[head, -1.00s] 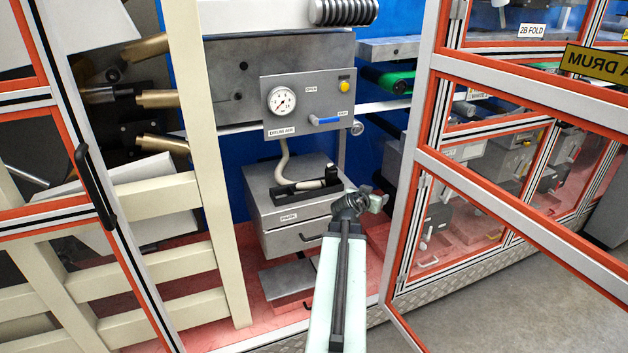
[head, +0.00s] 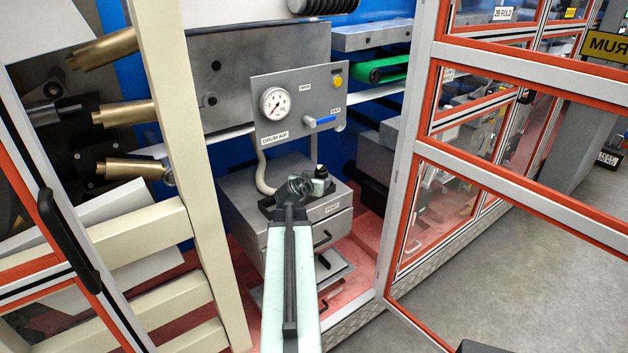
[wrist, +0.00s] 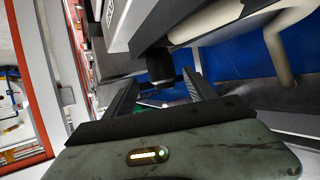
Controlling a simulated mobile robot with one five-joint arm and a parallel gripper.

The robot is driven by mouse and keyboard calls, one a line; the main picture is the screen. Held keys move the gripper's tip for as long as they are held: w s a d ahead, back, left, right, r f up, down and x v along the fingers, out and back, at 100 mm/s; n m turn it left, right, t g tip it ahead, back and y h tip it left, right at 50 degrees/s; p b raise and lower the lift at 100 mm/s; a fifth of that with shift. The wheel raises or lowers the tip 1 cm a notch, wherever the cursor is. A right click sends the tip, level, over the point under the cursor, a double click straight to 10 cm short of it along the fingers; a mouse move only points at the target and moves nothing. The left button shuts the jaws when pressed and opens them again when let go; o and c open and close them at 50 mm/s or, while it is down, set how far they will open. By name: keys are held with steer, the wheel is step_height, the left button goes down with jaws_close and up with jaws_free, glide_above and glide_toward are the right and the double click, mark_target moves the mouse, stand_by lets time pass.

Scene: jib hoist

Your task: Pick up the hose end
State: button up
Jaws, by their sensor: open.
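The cream hose (head: 263,172) hangs from the underside of the gauge panel and bends down to a black tray (head: 266,205) on the grey drawer box.
The gauge panel (head: 262,84) with a blue-handled valve (head: 320,122) stands above the box. A cream post (head: 180,150) and rails are at left. An open red-framed door (head: 412,170) is at right, with bare floor beyond it.

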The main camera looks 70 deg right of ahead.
mark_target(321, 177)
steer(key=shift+b+x, duration=0.4)
steer(key=shift+x, duration=0.85)
steer(key=b+x, duration=0.2)
steer(key=x, duration=0.3)
steer(key=shift+w+f, duration=0.1)
steer(key=shift+f, duration=0.15)
steer(key=shift+a+r, duration=0.1)
steer(key=shift+a, duration=0.05)
steer(key=shift+c, duration=0.2)
jaws_close()
